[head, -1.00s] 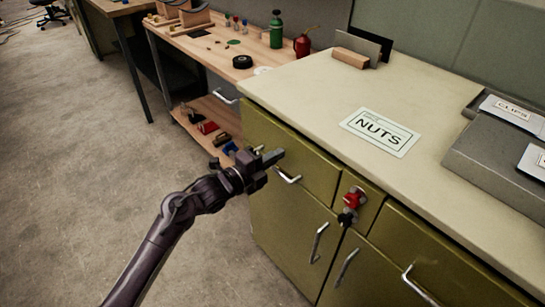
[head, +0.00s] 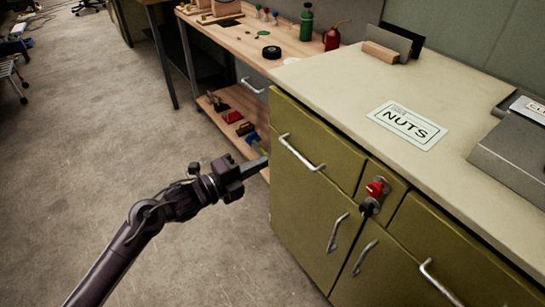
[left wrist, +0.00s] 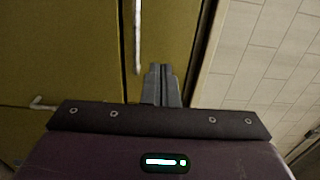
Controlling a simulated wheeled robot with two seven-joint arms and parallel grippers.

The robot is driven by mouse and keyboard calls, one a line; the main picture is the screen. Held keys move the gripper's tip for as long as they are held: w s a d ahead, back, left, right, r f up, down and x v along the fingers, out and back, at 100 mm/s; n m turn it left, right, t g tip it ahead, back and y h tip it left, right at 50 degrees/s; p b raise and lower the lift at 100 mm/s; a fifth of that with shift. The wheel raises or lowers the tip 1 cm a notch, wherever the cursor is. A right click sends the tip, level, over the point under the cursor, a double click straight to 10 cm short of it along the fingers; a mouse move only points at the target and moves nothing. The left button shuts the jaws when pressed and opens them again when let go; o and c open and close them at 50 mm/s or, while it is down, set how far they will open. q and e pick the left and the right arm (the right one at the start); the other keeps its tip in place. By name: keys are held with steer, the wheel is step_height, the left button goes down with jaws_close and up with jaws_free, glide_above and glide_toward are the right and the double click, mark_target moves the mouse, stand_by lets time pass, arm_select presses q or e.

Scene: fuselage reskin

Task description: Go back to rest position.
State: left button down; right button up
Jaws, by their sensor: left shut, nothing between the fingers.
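My left gripper (head: 258,165) is shut and empty in the head view. It hangs in the air just left of the olive cabinet (head: 300,212), near the drawer with the long silver handle (head: 302,152). In the left wrist view the closed fingers (left wrist: 160,80) point at the cabinet's olive front (left wrist: 75,50), with a silver handle (left wrist: 137,35) beside them. My right gripper is not in view.
The cabinet's pale top carries a NUTS label (head: 408,125) and a grey case (head: 515,150). A red knob (head: 376,188) sticks out from the cabinet front. A wooden workbench (head: 235,45) stands behind. The concrete floor (head: 90,130) at left is open.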

arm_select(q)
steer(key=s+a+f+n+g+y, duration=0.1)
steer(key=s+a+f+n+y, duration=0.4)
steer(key=f, duration=0.5)
steer(key=s+a+f+n+y, duration=0.2)
steer(key=f+n+y, duration=0.1)
steer(key=f+n, duration=0.55)
steer(key=s+a+f+n+g+y, duration=0.1)
steer(key=s+a+f+n+y, duration=0.4)
steer(key=f, duration=0.6)
steer(key=s+a+f+n+g+p, duration=0.2)
steer(key=s+f+p, duration=0.2)
steer(key=s, duration=0.7)
steer(key=s+a+f+n+g+y+p, duration=0.1)
steer(key=s+f+p, duration=0.4)
steer(key=s, duration=0.6)
steer(key=s+a+f+n+g+y+p, duration=0.1)
steer(key=s+a+f+n+g+p, duration=0.3)
steer(key=s, duration=0.8)
steer(key=shift+a+f+n+p, duration=0.55)
steer(key=shift+n+p, duration=0.1)
steer(key=shift+p, duration=0.15)
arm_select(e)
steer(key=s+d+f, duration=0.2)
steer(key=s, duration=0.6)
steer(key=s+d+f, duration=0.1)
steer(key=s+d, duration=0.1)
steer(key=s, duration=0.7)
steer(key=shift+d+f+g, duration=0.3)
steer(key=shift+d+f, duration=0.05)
